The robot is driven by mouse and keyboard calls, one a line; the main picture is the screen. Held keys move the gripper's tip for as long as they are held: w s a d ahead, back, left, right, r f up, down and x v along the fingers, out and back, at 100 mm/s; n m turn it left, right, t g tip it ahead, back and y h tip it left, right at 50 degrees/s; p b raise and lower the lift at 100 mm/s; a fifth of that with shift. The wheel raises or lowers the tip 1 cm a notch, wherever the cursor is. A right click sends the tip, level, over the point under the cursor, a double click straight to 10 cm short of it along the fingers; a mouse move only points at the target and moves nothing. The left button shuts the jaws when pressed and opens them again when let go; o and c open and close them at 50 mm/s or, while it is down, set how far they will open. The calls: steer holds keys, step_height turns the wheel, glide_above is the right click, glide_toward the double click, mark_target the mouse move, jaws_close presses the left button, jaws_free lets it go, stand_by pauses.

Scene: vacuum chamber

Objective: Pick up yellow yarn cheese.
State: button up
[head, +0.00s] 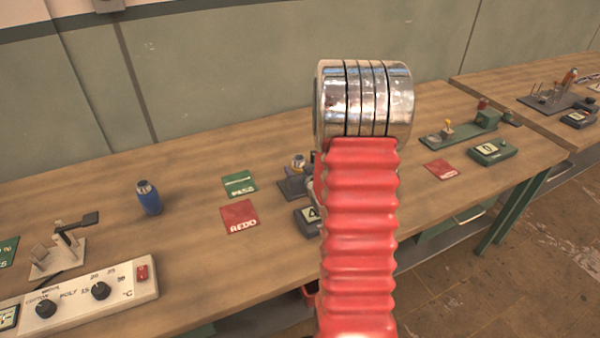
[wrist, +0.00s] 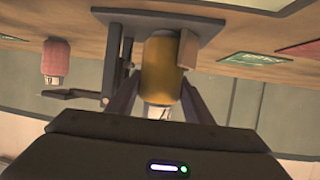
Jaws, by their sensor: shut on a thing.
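The yellow yarn cheese (wrist: 163,70) is a golden-yellow cylinder in the middle of the wrist view. My gripper (wrist: 160,85) has a finger on each side of it and is shut on it. A pale core end shows at its lower end in that view. Its other end is against or close to a grey plate (wrist: 112,17) with upright posts and a lever; I cannot tell whether they touch. In the head view my arm hides the gripper, and I cannot make out the held cheese there.
A pink bottle-like object (wrist: 55,62) stands on the wooden bench (head: 190,195). A blue bottle (head: 148,197), green PASS card (head: 239,184), red REDO card (head: 239,216) and control box (head: 85,295) are left of my arm. A green station (head: 460,128) is right.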

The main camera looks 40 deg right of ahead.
steer(key=shift+r, duration=0.1)
step_height(320, 180, up, 10)
stand_by(0.6)
stand_by(0.4)
steer(key=w+a+f+n+y, duration=0.1)
steer(key=w+a+n+y, duration=0.1)
steer(key=a, duration=1.6)
steer(key=w+a+f+n+t+y, duration=0.1)
steer(key=w+a, duration=0.4)
steer(key=a, duration=1.4)
steer(key=shift+a+f+n+y, duration=0.2)
steer(key=shift+n+y, duration=0.6)
steer(key=shift+y, duration=0.4)
steer(key=shift+d, duration=0.1)
